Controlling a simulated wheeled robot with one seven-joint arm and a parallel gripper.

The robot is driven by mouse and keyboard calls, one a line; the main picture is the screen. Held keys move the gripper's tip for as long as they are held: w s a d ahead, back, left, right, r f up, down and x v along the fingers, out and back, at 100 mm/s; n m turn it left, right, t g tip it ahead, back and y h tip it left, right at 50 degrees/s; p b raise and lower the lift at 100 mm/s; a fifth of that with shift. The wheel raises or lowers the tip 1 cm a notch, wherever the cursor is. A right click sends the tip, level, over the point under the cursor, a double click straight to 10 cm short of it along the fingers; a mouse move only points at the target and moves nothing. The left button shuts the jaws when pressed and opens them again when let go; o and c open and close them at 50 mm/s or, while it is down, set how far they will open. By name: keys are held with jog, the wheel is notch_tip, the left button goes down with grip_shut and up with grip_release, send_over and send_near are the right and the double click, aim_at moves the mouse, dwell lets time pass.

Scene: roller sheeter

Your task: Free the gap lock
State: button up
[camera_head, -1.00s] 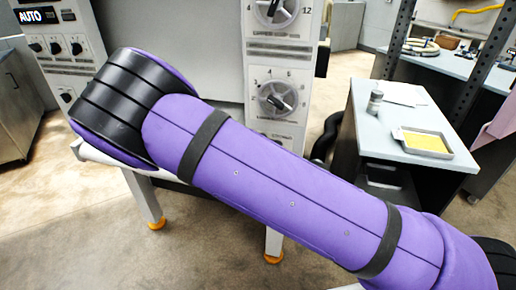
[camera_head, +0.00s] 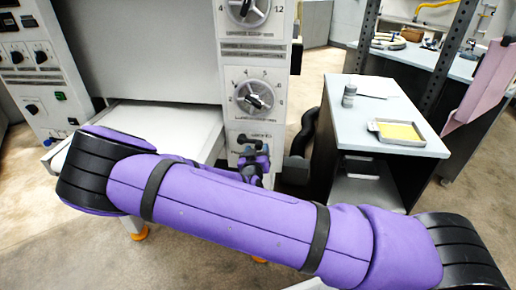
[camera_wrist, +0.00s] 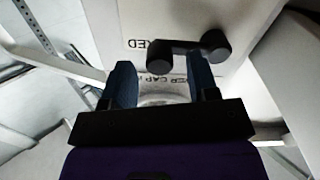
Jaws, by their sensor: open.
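The gap lock is a black lever (camera_wrist: 188,48) with a round knob at each end, on the pale machine panel in the wrist view. Printed words beside it are partly cut off; "KED" and "GAP" can be read. My gripper (camera_wrist: 161,66) is open. Its two dark fingers point at the panel, with the lever's left knob just ahead of the space between them. I cannot tell whether they touch it. In the head view my gripper (camera_head: 254,158) is small, at the panel below the lower dial, and largely hides the lock.
Above the lock are a lower dial (camera_head: 253,97) and an upper dial (camera_head: 246,10). A pale machine bed (camera_head: 165,125) lies left. A grey side table (camera_head: 405,160) with a yellow-filled tray (camera_head: 398,132) and a small canister (camera_head: 349,95) stands close on the right.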

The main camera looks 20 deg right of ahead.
jog(key=shift+x, duration=1)
grip_shut()
